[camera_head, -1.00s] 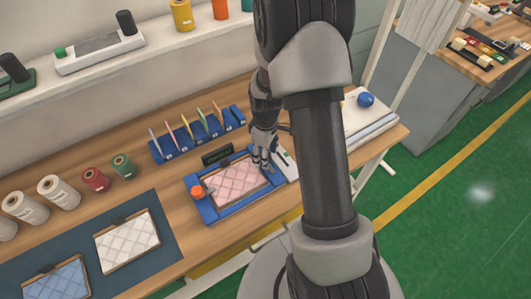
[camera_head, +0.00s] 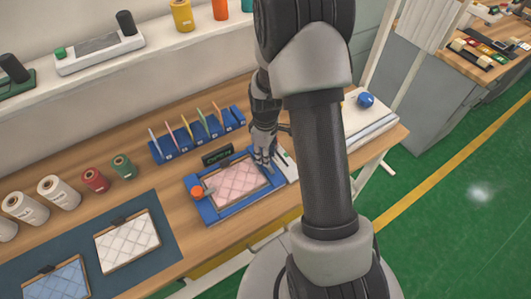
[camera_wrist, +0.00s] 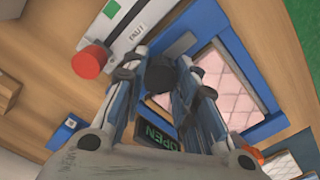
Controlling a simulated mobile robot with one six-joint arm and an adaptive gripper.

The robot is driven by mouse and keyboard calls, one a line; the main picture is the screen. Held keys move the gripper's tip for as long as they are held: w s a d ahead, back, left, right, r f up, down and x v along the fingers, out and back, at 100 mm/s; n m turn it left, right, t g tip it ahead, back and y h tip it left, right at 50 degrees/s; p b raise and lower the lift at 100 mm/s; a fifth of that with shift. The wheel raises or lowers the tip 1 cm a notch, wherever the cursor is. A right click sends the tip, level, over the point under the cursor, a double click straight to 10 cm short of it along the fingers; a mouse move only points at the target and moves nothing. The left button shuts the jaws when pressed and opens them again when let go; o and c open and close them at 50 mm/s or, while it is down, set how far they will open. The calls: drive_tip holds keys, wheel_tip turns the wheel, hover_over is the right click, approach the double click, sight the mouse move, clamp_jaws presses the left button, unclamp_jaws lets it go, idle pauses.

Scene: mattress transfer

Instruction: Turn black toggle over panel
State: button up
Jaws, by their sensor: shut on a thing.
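A pink quilted panel (camera_head: 240,181) lies in a blue frame (camera_head: 210,213) on the wooden bench; both also show at the right of the wrist view, as panel (camera_wrist: 222,78) and frame (camera_wrist: 265,126). The black toggle (camera_wrist: 161,76) sits between my fingertips at the frame's edge. My gripper (camera_wrist: 159,68) is shut on it, pointing down. In the head view my gripper (camera_head: 264,165) is at the frame's upper right edge, and I cannot make out the toggle there. An orange knob (camera_head: 197,192) is on the frame's left side.
A blue rack (camera_head: 172,156) of coloured tools stands behind. A white quilted panel (camera_head: 128,241) lies front left.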

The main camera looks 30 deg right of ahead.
drive_tip(key=m, duration=0.8)
drive_tip(key=shift+m, duration=0.3)
drive_tip(key=m, duration=0.8)
drive_tip(key=shift+m, duration=0.6)
drive_tip(key=o, duration=1.1)
